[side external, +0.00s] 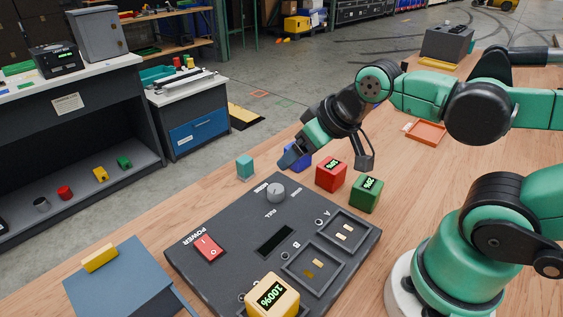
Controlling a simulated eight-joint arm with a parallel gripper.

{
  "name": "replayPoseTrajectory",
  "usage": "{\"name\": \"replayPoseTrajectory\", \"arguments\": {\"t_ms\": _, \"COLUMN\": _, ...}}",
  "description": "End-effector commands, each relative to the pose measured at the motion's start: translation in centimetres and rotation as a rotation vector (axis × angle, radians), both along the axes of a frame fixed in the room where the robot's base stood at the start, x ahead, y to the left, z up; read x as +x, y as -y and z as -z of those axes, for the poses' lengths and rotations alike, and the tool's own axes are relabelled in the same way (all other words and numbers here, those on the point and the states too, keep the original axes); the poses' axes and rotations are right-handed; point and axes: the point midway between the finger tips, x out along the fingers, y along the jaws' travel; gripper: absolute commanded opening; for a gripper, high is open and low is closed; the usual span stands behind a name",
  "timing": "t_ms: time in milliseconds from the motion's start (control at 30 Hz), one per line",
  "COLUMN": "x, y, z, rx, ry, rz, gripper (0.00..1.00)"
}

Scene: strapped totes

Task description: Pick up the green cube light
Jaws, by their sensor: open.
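The green cube (366,193), with a small lit display showing a percentage, sits on the wooden table just behind the right corner of the dark control panel. My gripper (327,162) is open and empty, with its fingers spread above and behind the row of cubes. One finger is by the blue cube (300,154) and partly covers it. The other finger is near the red cube (331,174), up and behind the green cube in the picture. The red cube also has a display and sits just left of the green cube. I see no contact with the green cube.
The control panel (222,270) has a knob, a red power switch and two sockets. A yellow cube (285,292) showing 100% sits at its front edge. A small teal cube (245,166) stands to the left. An orange tray (426,133) lies behind right.

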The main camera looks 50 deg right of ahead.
Motion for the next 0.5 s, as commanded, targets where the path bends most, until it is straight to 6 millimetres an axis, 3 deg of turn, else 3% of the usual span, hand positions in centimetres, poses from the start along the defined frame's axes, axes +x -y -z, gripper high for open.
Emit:
{"name": "replayPoseTrajectory", "arguments": {"t_ms": 167, "x": 0.0, "y": 0.0, "z": 0.0, "rx": 0.0, "ry": 0.0, "rz": 0.0, "gripper": 0.75}}
{"name": "replayPoseTrajectory", "arguments": {"t_ms": 233, "x": 0.0, "y": 0.0, "z": 0.0, "rx": 0.0, "ry": 0.0, "rz": 0.0, "gripper": 0.95}}
{"name": "replayPoseTrajectory", "arguments": {"t_ms": 267, "x": 0.0, "y": 0.0, "z": 0.0, "rx": 0.0, "ry": 0.0, "rz": 0.0, "gripper": 1.0}}
{"name": "replayPoseTrajectory", "arguments": {"t_ms": 500, "x": -0.03, "y": 0.33, "z": 0.12, "rx": -0.007, "ry": -0.012, "rz": 0.002, "gripper": 1.0}}
